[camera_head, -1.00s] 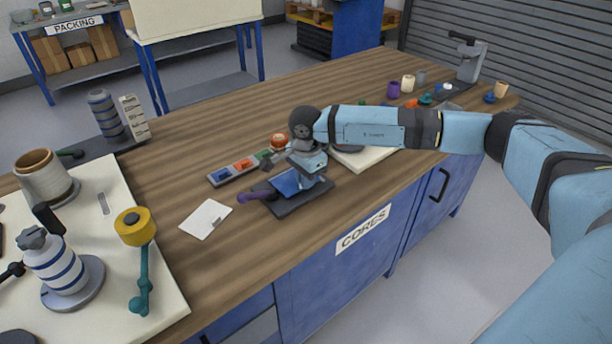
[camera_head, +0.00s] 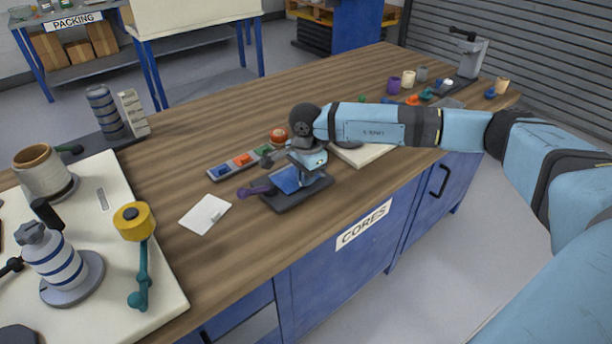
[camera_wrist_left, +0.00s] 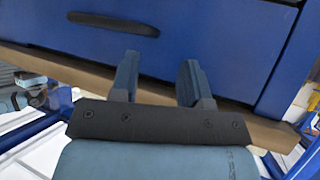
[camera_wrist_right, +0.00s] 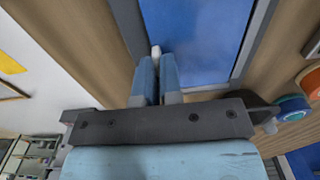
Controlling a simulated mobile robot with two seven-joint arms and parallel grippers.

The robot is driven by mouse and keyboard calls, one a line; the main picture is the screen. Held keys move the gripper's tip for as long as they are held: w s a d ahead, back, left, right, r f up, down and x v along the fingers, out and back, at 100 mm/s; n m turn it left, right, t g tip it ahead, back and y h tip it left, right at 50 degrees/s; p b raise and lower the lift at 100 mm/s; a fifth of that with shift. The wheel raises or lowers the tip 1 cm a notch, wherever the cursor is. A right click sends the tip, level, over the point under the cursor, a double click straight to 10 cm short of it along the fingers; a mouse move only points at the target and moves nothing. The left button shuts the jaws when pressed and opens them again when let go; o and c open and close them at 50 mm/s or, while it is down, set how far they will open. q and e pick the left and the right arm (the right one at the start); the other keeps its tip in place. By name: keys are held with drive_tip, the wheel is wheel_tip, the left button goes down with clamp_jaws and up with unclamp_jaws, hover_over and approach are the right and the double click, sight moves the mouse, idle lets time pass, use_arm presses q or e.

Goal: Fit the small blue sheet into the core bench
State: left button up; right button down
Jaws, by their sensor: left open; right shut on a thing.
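A blue sheet (camera_head: 287,180) lies on a dark flat base (camera_head: 292,203) with a purple handle (camera_head: 256,190), on the wooden bench labelled CORES (camera_head: 363,224). My right gripper (camera_head: 306,172) is over the right part of this base. In the right wrist view its fingers (camera_wrist_right: 156,75) are closed on a small pale-tipped piece (camera_wrist_right: 156,50), beside the blue surface (camera_wrist_right: 195,35) in its grey frame. The rest of the piece is hidden by the fingers. My left gripper (camera_wrist_left: 157,80) is open and empty in front of a blue cabinet front (camera_wrist_left: 150,55); the head view does not show it.
A rail of coloured pieces (camera_head: 240,166) and an orange round piece (camera_head: 279,136) stand behind the base. A white card (camera_head: 205,214) lies to its left. A pale board (camera_head: 115,260) with several rollers fills the left end.

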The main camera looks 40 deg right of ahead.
drive_tip(key=shift+f, duration=0.15)
drive_tip(key=c, duration=1.5)
unclamp_jaws()
drive_tip(key=o, duration=0.6)
drive_tip(key=shift+o, duration=0.5)
drive_tip(key=shift+r+p, duration=1)
drive_tip(key=shift+r, duration=0.95)
drive_tip(key=shift+r+p, duration=0.85)
drive_tip(key=shift+r, duration=0.75)
